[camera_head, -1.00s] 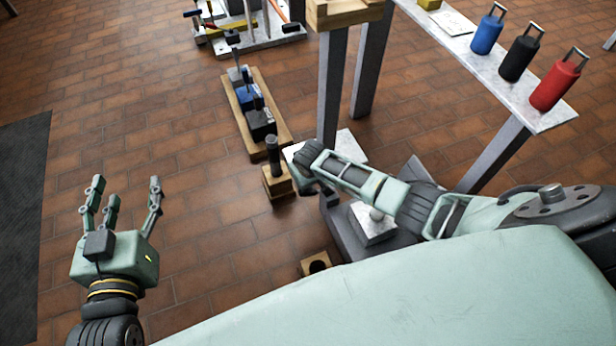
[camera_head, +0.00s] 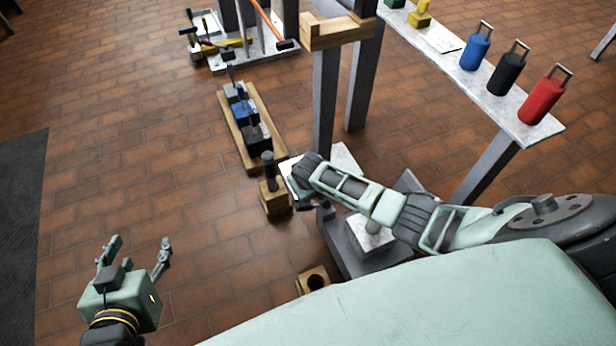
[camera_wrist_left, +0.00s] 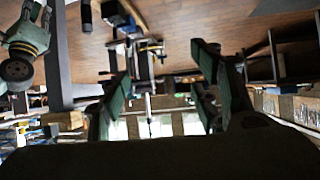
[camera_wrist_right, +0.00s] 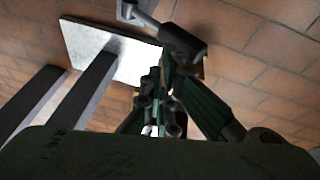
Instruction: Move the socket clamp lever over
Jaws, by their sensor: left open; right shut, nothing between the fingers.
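My right gripper (camera_head: 302,192) is by the left end of a dark grey stand (camera_head: 352,256), partly hidden by its own wrist. In the right wrist view its fingers (camera_wrist_right: 163,88) are closed together with nothing between them. Just beyond them is a dark cylinder (camera_wrist_right: 183,42) with a light grey bar (camera_wrist_right: 143,13) beside it; I cannot tell whether this is the socket clamp lever. The lever is not clearly seen in the head view. My left gripper (camera_head: 138,248) is open and empty over bare floor at the lower left; its spread fingers (camera_wrist_left: 165,85) show in the left wrist view.
A wooden block with a dark upright pin (camera_head: 269,172) stands left of the right gripper. A holed wooden block (camera_head: 314,279) is nearer me. A wooden rack (camera_head: 236,130) lies behind. A table (camera_head: 508,120) with coloured canisters is at right.

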